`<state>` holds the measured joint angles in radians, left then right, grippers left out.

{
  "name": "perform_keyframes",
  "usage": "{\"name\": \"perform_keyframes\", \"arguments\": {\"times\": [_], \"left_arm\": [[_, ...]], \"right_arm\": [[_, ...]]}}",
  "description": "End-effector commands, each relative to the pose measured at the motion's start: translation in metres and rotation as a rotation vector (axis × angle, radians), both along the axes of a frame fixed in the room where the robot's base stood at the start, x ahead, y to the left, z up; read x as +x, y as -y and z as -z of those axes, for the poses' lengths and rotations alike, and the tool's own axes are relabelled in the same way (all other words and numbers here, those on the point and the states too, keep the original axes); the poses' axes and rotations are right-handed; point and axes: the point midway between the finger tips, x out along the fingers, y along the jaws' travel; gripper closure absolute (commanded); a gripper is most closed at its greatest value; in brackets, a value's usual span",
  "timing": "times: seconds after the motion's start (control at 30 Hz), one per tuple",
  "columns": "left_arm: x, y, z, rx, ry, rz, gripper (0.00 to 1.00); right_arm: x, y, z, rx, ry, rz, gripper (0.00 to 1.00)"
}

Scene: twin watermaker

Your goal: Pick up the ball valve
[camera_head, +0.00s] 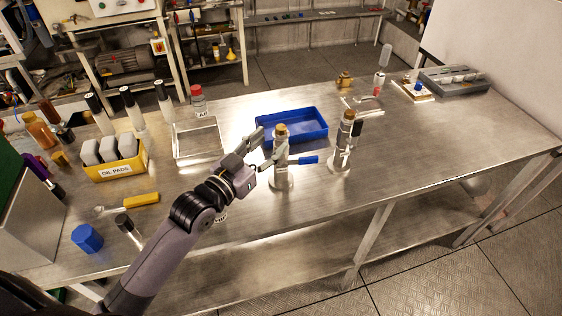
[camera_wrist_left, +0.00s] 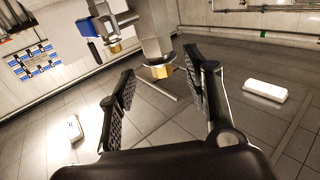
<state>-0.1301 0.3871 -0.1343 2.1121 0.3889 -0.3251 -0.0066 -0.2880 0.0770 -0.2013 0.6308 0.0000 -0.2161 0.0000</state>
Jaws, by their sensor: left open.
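The ball valve (camera_head: 281,150) is a grey metal body with a brass top and a blue lever (camera_head: 308,160) pointing right; it stands upright on a round base on the steel table. My left gripper (camera_head: 260,147) is open just left of its upper body. In the left wrist view, a metal body with a brass end (camera_wrist_left: 158,68) shows beyond and between the open fingertips (camera_wrist_left: 162,78). I cannot tell whether either finger touches it. A similar upright valve (camera_head: 347,135) with a dark handle stands to its right. My right gripper is not in view.
A blue tray (camera_head: 310,137) lies close behind the valve. The table's right part (camera_head: 440,140) is clear.

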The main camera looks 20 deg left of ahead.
Motion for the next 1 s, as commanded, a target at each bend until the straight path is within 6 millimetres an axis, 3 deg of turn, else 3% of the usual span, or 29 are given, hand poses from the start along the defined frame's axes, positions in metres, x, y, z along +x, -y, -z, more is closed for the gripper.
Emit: {"name": "perform_keyframes", "arguments": {"times": [0.4, 0.7, 1.0], "left_arm": [[0.046, 0.015, 0.002, -0.002, -0.001, -0.001, 0.54], [0.051, 0.017, 0.005, 0.0, -0.001, 0.0, 0.54], [0.051, 0.017, 0.005, 0.0, -0.001, 0.0, 0.73]], "right_arm": [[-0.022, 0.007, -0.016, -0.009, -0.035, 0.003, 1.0], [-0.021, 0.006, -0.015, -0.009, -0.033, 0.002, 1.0], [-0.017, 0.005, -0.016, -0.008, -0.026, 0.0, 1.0]]}}
